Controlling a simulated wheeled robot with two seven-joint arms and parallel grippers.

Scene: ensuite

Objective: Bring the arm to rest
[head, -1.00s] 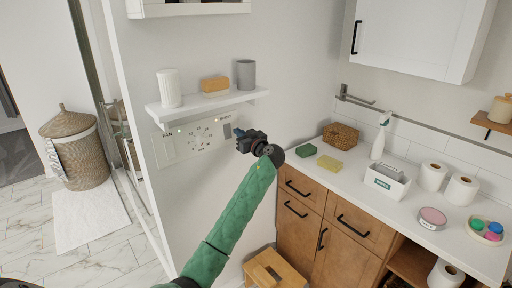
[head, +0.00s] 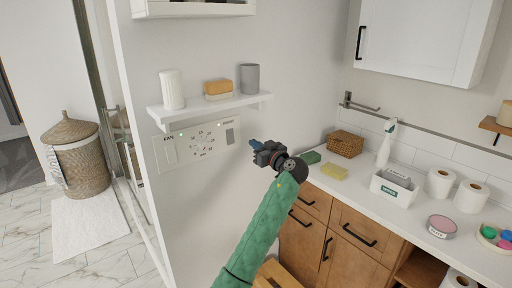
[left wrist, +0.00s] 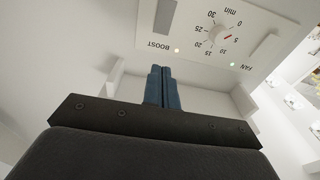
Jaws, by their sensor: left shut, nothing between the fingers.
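My left arm, in a green sleeve, reaches up from the bottom of the head view. My left gripper (head: 254,144) is in front of the white wall, below and to the right of a control panel (head: 174,153). Its blue fingers are shut together with nothing between them, as the left wrist view shows (left wrist: 160,72). The panel also shows in the left wrist view (left wrist: 265,22), with a dial (left wrist: 217,34), a red pointer near 5, and FAN and BOOST labels with small lights. The fingers appear apart from the panel. My right gripper is not in view.
A white shelf (head: 190,111) above the panel holds a ribbed cup, a soap block and a grey cup. A counter (head: 400,218) at the right carries a basket (head: 345,144), sponges, a spray bottle, a white bin and toilet rolls. A hamper (head: 78,160) stands at the left.

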